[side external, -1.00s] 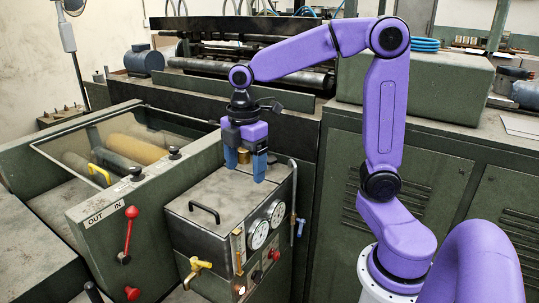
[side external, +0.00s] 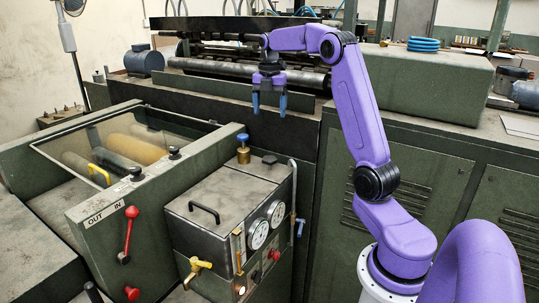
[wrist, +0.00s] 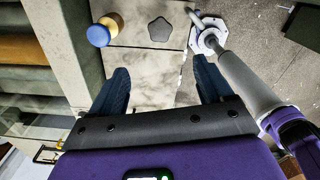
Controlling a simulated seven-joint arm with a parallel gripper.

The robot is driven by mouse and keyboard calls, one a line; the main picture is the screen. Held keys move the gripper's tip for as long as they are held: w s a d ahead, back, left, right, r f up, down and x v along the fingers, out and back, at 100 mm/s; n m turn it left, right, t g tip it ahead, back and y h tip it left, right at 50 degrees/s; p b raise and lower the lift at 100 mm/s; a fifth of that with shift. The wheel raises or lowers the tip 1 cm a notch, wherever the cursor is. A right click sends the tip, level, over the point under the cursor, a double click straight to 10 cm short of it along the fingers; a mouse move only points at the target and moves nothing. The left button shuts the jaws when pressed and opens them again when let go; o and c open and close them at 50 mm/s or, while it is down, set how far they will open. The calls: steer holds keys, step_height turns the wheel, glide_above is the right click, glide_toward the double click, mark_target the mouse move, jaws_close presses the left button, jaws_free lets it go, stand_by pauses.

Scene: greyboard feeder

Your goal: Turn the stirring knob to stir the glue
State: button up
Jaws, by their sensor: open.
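A knob with a blue top on a brass body (side external: 243,150) stands upright at the back of the metal tank's lid (side external: 230,190). In the wrist view the blue-topped knob (wrist: 98,35) is at the upper left, outside the fingers. A dark lobed knob (side external: 269,159) sits on the lid to its right, and it shows at the top middle of the wrist view (wrist: 159,29). My gripper (side external: 269,108) is open and empty, fingers pointing down, well above both knobs and touching neither. No glue is visible.
The tank has a black lid handle (side external: 203,210), two dials (side external: 259,234) and a yellow tap (side external: 197,268) on its front. A grey pipe (side external: 293,190) rises at its right. A roller unit (side external: 130,150) stands to the left, and dark rollers (side external: 240,75) lie behind.

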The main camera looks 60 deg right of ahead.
mark_target(269, 158)
step_height(269, 158, down, 17)
steer(key=shift+r, duration=0.1)
stand_by(0.4)
steer(key=c, duration=1.1)
